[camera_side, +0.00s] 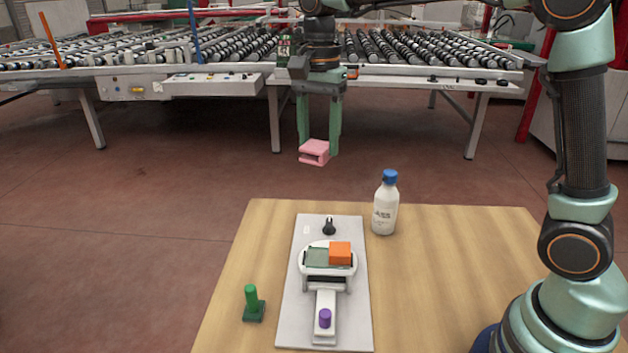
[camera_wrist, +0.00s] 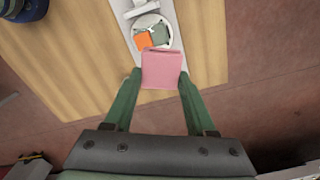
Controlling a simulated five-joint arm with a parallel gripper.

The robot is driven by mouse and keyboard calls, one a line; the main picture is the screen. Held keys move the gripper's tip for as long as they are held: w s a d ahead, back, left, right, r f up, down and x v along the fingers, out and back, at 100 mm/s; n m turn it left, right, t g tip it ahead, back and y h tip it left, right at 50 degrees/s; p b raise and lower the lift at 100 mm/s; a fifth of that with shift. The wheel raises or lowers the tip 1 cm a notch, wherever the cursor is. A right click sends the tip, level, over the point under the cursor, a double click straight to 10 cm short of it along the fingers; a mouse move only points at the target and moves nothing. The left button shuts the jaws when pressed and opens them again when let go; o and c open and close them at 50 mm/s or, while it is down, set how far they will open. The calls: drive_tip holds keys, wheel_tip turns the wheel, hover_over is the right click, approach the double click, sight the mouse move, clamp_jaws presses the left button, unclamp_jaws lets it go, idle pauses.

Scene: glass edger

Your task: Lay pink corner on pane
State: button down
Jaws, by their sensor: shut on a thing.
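My gripper (camera_side: 319,146) is shut on the pink corner (camera_side: 314,152) and holds it in the air, above and beyond the table's far edge in the side view. In the wrist view the pink corner (camera_wrist: 162,70) sits between the two green fingers of my gripper (camera_wrist: 159,80). The pane (camera_side: 318,257) is a small greenish glass piece on a round white holder (camera_side: 312,271). An orange block (camera_side: 340,253) sits at the pane's right side. In the wrist view the pane (camera_wrist: 160,36) is partly hidden behind the pink corner.
The holder stands on a grey board (camera_side: 355,310) with a black knob (camera_side: 328,227) and a purple knob (camera_side: 325,318). A white bottle with a blue cap (camera_side: 385,206) stands right of the board. A green peg on a base (camera_side: 253,304) stands left.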

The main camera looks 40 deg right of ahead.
wheel_tip(320, 180, down, 20)
drive_tip(key=shift+s+r, duration=0.1)
drive_tip(key=shift+r, duration=0.05)
idle(0.4)
drive_tip(key=shift+f, duration=0.2)
drive_tip(key=shift+f, duration=0.35)
drive_tip(key=shift+c, duration=1.1)
unclamp_jaws()
